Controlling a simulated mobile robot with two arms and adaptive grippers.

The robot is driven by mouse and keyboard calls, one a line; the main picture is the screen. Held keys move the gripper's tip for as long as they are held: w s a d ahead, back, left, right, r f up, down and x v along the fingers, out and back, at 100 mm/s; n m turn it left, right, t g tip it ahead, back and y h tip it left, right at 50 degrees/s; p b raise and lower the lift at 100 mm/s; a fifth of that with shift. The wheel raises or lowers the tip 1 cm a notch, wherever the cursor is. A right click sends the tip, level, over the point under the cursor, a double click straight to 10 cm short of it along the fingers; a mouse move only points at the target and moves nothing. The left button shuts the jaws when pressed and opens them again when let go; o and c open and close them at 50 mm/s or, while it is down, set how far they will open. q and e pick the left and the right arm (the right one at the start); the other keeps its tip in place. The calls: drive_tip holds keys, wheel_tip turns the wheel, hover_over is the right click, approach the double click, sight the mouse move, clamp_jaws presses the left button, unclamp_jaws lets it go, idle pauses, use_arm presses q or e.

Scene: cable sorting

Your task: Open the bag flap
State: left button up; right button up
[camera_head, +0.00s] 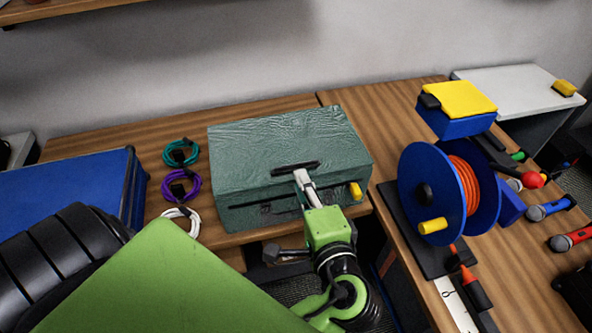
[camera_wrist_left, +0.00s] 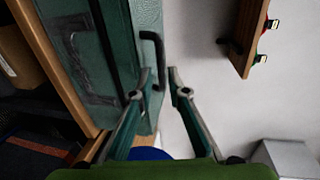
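The bag (camera_head: 250,155) is a dark green textured case lying on the wooden table, its top flap down. A black handle (camera_head: 285,169) sits near the front edge of the flap. A yellow tab (camera_head: 355,190) is at the front right. My left gripper (camera_head: 301,174) is at this handle, partly hiding its right part. In the left wrist view my gripper (camera_wrist_left: 160,74) has its two fingers apart, with the black handle (camera_wrist_left: 155,45) reaching between the tips, close to the left finger. I cannot tell whether they touch. My right gripper is not seen.
Teal (camera_head: 180,152), purple (camera_head: 180,186) and white (camera_head: 182,221) cable coils lie left of the bag. A blue case (camera_head: 60,195) is farther left. A blue reel (camera_head: 430,185) with orange cable stands to the right. Microphones (camera_head: 548,209) lie at far right.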

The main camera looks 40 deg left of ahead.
sight(294, 167)
use_arm(q)
drive_tip(key=b+x, duration=0.2)
drive_tip(key=x, duration=0.5)
clamp_jaws()
